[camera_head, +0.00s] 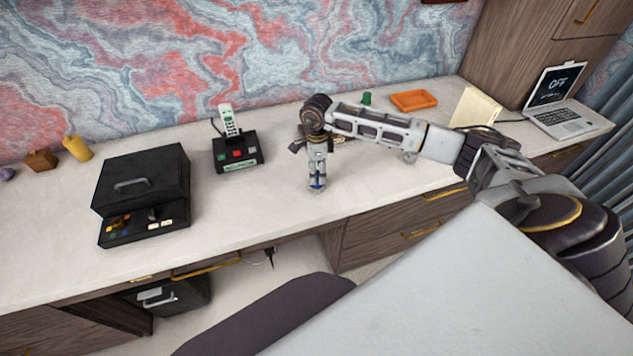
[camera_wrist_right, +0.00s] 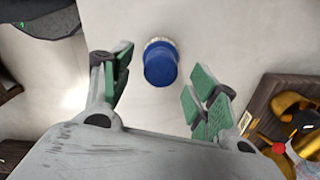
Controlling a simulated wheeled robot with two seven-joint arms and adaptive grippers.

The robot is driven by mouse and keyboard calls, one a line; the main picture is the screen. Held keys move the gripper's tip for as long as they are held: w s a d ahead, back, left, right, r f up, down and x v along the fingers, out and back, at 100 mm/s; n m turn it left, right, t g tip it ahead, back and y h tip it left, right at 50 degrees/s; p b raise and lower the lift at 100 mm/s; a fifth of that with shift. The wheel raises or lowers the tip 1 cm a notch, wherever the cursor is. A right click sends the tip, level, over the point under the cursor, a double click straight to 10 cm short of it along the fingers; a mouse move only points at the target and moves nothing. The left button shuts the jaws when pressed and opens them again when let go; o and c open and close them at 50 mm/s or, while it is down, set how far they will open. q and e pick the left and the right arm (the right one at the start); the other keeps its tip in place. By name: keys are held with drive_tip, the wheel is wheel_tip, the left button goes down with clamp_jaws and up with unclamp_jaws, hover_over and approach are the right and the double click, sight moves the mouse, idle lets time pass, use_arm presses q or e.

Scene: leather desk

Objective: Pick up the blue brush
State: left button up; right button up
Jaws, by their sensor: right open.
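The blue brush (camera_wrist_right: 160,66) is seen from above in the right wrist view, a round blue top with pale bristles at its far edge. It lies on the light desktop, ahead of and between the fingers. My right gripper (camera_wrist_right: 157,88) is open with green finger pads, and nothing is between them. In the head view my right gripper (camera_head: 317,184) points down over the desk near its front edge. A small blue bit of the brush (camera_head: 317,183) shows there at the fingertips, mostly hidden by the gripper. My left gripper is in neither view.
A black cash box (camera_head: 140,190) and a cordless phone on its base (camera_head: 238,152) stand to the left. An orange tray (camera_head: 413,100), a cream box (camera_head: 476,107) and a laptop (camera_head: 560,105) are at the right. The desktop (camera_head: 265,215) left of the gripper is clear.

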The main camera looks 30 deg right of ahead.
sight(317, 173)
drive_tip(key=shift+f, duration=1.5)
drive_tip(key=c, duration=1.2)
drive_tip(key=shift+r, duration=0.6)
wheel_tip(317, 173, up, 8)
drive_tip(key=shift+r+b, duration=0.15)
drive_tip(key=shift+b, duration=0.15)
drive_tip(key=shift+r, duration=0.25)
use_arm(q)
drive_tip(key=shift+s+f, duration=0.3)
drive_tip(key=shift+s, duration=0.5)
